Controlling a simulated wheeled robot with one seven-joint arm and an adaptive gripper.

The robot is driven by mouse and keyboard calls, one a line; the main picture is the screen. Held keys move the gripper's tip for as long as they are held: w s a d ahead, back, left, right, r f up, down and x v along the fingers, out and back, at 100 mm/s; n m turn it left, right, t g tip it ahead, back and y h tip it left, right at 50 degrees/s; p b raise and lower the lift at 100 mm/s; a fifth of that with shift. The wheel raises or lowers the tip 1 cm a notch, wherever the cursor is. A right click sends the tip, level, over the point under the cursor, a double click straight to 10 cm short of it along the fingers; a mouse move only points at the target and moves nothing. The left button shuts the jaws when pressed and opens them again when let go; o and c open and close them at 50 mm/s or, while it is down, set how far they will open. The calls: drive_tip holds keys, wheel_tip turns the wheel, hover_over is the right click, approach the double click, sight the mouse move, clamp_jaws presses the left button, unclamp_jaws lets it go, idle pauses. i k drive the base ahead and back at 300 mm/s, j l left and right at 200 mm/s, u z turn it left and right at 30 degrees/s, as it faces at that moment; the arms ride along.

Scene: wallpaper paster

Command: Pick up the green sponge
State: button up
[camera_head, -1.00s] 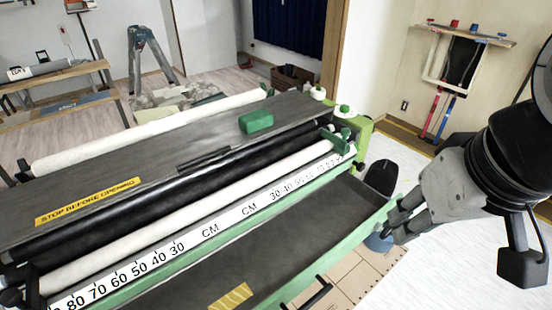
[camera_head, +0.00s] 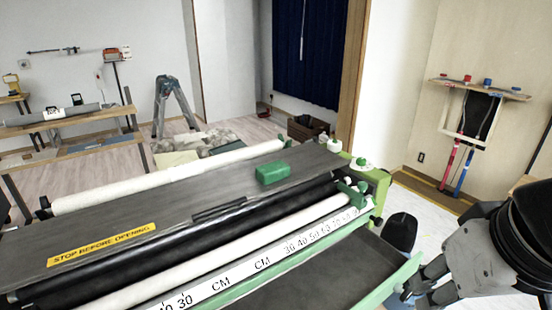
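The green sponge (camera_head: 273,172) is a small green block. It lies on the dark flat top of the wallpaper paster (camera_head: 120,215), toward its right end. My gripper (camera_head: 412,294) is at the lower right, beyond the paster's green right edge, lower in the picture than the sponge and well apart from it. Its fingers are partly cut by the angle and I cannot make out how wide they stand. I see nothing held in it.
White rollers (camera_head: 170,178) run along the paster's length, with a centimetre scale (camera_head: 265,264) in front. Green knobs and a white bottle (camera_head: 335,145) stand at the right end. A stepladder (camera_head: 172,105) and a bench (camera_head: 70,120) are farther back.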

sight(270, 174)
drive_tip(key=u, duration=0.45)
drive_tip(key=i+l+u, duration=0.15)
drive_tip(key=l+u, duration=0.25)
drive_tip(key=i+l+u, duration=0.1)
drive_tip(key=l+u, duration=0.75)
drive_tip(key=l, duration=0.8)
drive_tip(key=k+l+u, duration=0.1)
drive_tip(key=l, duration=0.75)
drive_tip(key=k+l+u, duration=0.1)
drive_tip(key=l, duration=0.8)
